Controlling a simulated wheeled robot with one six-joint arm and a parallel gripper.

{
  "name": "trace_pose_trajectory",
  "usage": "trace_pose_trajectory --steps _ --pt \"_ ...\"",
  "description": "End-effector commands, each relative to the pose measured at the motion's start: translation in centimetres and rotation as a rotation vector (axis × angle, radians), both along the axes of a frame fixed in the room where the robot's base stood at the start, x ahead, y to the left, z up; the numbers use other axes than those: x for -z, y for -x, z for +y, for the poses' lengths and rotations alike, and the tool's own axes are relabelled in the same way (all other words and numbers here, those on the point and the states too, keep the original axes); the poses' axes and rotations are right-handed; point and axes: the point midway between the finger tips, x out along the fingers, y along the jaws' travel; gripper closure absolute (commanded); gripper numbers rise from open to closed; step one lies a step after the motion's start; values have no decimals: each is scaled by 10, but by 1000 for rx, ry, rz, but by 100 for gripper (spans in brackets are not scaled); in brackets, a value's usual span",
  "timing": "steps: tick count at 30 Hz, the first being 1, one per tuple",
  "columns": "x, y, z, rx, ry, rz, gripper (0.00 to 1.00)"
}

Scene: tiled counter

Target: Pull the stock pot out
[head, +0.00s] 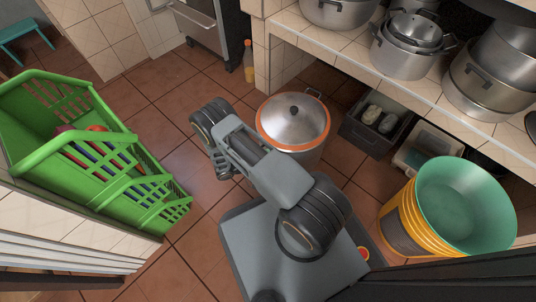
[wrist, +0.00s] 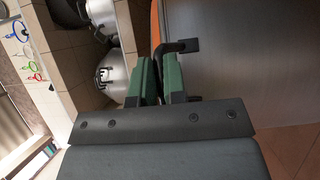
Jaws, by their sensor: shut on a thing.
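The stock pot (head: 292,122) is a large grey metal pot with a lid, an orange rim and a dark knob. It stands upright on the tiled floor at the front edge of the counter's underside. In the wrist view its grey wall (wrist: 240,60) fills the right side, with a dark side handle (wrist: 187,45). My gripper (wrist: 160,78) has its green-padded fingers shut on that handle. In the head view my arm hides the near side of the pot and the grip.
A dark crate (head: 375,128) and a pale bin (head: 428,150) sit under the counter, right of the pot. Yellow buckets with a green top one (head: 465,200) stand at right. A green basket (head: 90,150) is at left. A bottle (head: 249,62) stands behind. Floor left of the pot is clear.

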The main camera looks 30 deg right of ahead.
Motion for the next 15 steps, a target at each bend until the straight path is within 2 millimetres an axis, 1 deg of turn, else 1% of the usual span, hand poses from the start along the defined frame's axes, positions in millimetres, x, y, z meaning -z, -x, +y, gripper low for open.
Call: trace_pose_trajectory --steps 5,15 --pt "0 1 3 0 4 9 100" --pt "0 -4 17 4 2 3 100"
